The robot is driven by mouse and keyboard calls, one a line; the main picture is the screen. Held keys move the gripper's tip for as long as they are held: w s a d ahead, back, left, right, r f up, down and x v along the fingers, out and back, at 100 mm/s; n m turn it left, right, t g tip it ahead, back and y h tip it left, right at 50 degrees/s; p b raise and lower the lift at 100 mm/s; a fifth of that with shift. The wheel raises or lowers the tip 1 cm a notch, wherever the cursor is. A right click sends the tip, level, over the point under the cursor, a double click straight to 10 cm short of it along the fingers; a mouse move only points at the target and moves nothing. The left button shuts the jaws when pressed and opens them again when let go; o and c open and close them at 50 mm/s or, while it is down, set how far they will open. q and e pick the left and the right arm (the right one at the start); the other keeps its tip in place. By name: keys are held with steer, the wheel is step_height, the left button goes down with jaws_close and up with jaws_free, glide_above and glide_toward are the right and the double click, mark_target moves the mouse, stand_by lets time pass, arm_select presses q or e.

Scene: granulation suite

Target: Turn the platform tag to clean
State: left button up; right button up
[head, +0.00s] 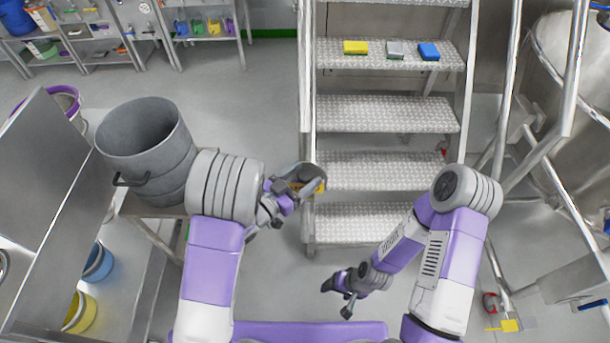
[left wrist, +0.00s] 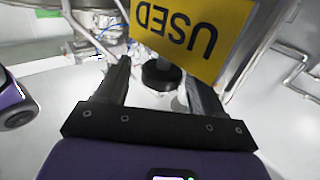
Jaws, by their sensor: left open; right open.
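The platform tag (left wrist: 190,35) is yellow and reads "USED", upside down in the left wrist view. In the head view a yellow part of the tag (head: 318,187) shows at the left post of the metal steps, partly hidden by my left gripper. My left gripper (head: 296,181) is open beside the tag. In the left wrist view its two fingers (left wrist: 158,90) stand apart, with the tag just beyond them and a dark round knob-like part between them. I cannot tell whether a finger touches the tag. My right gripper (head: 340,290) is open and empty, low in front of the steps.
The metal steps (head: 385,115) carry a yellow, a grey and a blue block on an upper tread. A grey bucket (head: 145,140) stands left of my left arm. A steel vessel (head: 575,60) and rails stand right.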

arm_select(q)
steer(key=shift+w+d, duration=0.35)
steer(key=shift+c, duration=0.4)
steer(key=c, duration=0.9)
steer(key=shift+o, duration=0.2)
steer(key=shift+y, duration=0.3)
